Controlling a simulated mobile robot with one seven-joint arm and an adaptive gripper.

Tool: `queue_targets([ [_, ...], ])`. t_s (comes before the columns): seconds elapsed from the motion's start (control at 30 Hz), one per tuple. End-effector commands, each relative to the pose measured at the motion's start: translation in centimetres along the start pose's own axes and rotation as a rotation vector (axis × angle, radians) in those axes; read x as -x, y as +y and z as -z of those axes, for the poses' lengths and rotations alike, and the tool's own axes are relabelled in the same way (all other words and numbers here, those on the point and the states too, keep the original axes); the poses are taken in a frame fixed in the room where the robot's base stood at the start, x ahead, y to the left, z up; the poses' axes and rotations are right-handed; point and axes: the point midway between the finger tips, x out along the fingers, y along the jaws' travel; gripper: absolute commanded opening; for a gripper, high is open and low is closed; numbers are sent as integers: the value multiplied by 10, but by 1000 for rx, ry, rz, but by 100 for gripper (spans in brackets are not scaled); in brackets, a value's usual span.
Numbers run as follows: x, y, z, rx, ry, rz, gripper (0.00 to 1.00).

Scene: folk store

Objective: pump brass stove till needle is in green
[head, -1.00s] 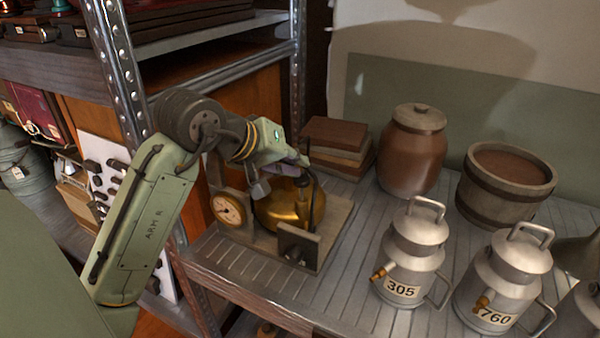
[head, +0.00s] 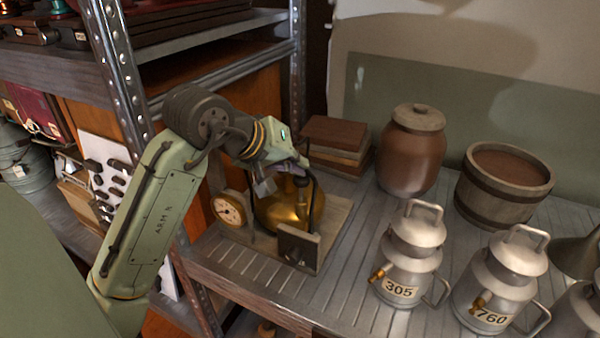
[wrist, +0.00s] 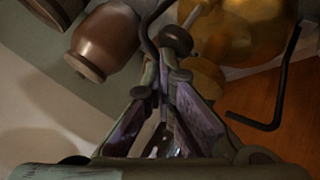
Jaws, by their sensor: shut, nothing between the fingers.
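The brass stove (head: 276,212) stands on a wooden base board (head: 338,222) at the shelf's left end. Its round brass body also fills the top right of the wrist view (wrist: 240,30). A pale round gauge (head: 228,210) stands at its left; its needle and colours are too small to read. A dark round knob (wrist: 176,40) on a thin rod lies just beyond my fingertips in the wrist view; I cannot tell whether they touch it. My gripper (head: 303,164) is shut and empty above the stove. Its fingers converge in the wrist view (wrist: 165,78).
A dark curved hose (head: 318,205) rises close to my gripper. A small upright plate (head: 298,246) stands at the board's front. Stacked blocks (head: 337,140), a brown jar (head: 411,150), a wooden tub (head: 505,187) and metal cans (head: 407,255) stand to the right. A metal shelf post (head: 118,75) is left.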

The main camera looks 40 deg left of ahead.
Motion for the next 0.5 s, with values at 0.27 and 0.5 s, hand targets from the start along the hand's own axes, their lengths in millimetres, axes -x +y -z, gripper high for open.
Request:
queue_targets([
  [0.27,-11,4,-14,-5,-62,3,0],
  [0.5,6,18,0,-5,-61,2,0],
])
